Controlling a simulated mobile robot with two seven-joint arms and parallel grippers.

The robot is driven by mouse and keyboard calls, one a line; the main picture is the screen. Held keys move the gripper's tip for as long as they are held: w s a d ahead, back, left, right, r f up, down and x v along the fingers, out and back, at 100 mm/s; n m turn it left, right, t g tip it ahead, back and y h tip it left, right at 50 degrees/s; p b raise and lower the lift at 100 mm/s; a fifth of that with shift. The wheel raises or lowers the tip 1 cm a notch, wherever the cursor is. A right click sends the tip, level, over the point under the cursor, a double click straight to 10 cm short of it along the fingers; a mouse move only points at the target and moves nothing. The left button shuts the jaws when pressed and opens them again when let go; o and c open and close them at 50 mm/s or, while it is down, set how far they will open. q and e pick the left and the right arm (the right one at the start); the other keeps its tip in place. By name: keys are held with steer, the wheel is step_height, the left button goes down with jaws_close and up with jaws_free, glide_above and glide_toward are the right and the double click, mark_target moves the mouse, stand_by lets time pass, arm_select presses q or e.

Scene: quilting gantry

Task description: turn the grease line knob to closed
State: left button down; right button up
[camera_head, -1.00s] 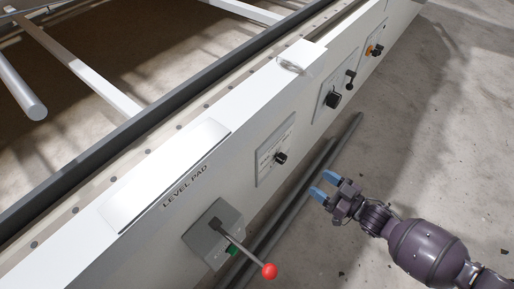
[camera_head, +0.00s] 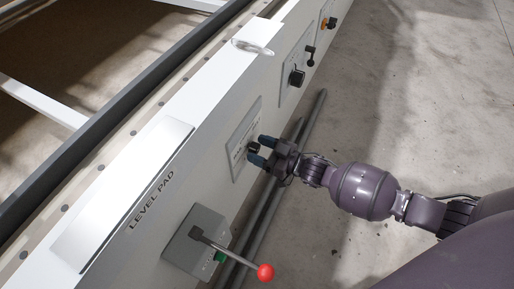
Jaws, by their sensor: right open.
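A small black knob (camera_head: 253,148) sits on a grey label plate (camera_head: 243,136) on the side of the white gantry beam. The plate's print is too small to read, so I cannot tell the knob's setting. My right gripper (camera_head: 259,150) is open, with one blue-grey finger above the knob and the other below it. The knob shows between the fingertips; whether they touch it I cannot tell. My left gripper is not in view.
A red-balled lever (camera_head: 265,272) on a grey plate stands nearer me, below the LEVEL PAD (camera_head: 128,190). Another black knob (camera_head: 297,77) and an orange-marked switch (camera_head: 325,24) are farther along the beam. Dark pipes (camera_head: 264,220) run along its foot. The concrete floor at right is open.

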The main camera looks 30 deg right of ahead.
steer(key=shift+w+a, duration=0.2)
steer(key=shift+w, duration=0.1)
steer(key=c, duration=0.9)
